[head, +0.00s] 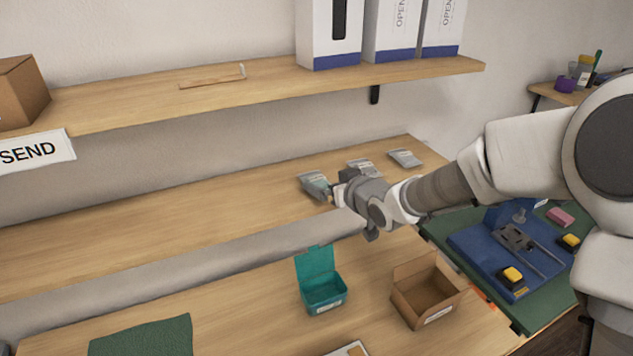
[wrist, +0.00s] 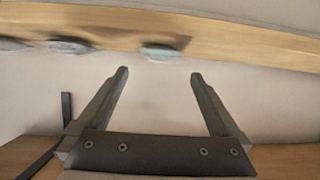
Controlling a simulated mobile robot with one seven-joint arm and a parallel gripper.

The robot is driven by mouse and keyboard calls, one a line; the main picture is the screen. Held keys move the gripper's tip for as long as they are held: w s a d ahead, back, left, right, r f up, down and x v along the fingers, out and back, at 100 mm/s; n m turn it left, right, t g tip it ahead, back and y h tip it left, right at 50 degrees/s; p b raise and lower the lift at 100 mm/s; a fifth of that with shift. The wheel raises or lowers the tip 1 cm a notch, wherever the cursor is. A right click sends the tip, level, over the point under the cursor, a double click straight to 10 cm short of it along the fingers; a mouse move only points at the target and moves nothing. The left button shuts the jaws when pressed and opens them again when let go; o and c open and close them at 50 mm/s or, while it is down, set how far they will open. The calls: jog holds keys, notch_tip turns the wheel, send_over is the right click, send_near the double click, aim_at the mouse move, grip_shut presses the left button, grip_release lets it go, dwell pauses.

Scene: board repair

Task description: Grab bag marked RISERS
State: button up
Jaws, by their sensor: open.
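Three small grey bags lie in a row on the middle shelf in the head view: a left bag (head: 314,183), a middle bag (head: 361,166) and a right bag (head: 404,158). Their markings are too small to read, so I cannot tell which says RISERS. My gripper (head: 337,190) is at the left bag, partly overlapping it in the head view. In the wrist view my gripper (wrist: 158,75) is open with nothing between its fingers. A greenish bag (wrist: 161,52) shows just beyond the fingertips, and two blurred bags lie to its left, one of them a dark bag (wrist: 70,46).
The upper shelf (head: 270,84) holds white boxes (head: 328,40) and a cardboard box (head: 22,92). Below stand an open teal box (head: 322,292) and an open cardboard box (head: 425,292). A blue fixture (head: 480,250) sits on a green mat at right. The middle shelf's left is clear.

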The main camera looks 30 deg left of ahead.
aim_at(318, 180)
jog(key=shift+f+p+x, duration=0.15)
jog(key=shift+p+x, duration=0.15)
jog(key=shift+x, duration=1.15)
jog(key=shift+f+p+x, duration=0.15)
jog(key=shift+p+x, duration=0.15)
jog(key=shift+x, duration=1.1)
jog(key=shift+d, duration=0.1)
jog(key=c, duration=1.3)
jog(key=shift+r, duration=0.15)
jog(key=shift+r, duration=0.6)
notch_tip(318, 180, up, 3)
jog(key=shift+r+b, duration=0.1)
jog(key=shift+b, duration=0.2)
jog(key=w+d+r+p, duration=0.1)
jog(key=d+r, duration=0.1)
jog(key=d, duration=0.1)
jog(key=w+d+r+p, duration=0.1)
jog(key=d+r, duration=0.1)
jog(key=d, duration=0.2)
jog(key=w+d+r+p, duration=0.1)
jog(key=w+d+r, duration=0.1)
jog(key=d, duration=0.2)
jog(key=shift+r+p, duration=0.2)
jog(key=shift+p, duration=0.15)
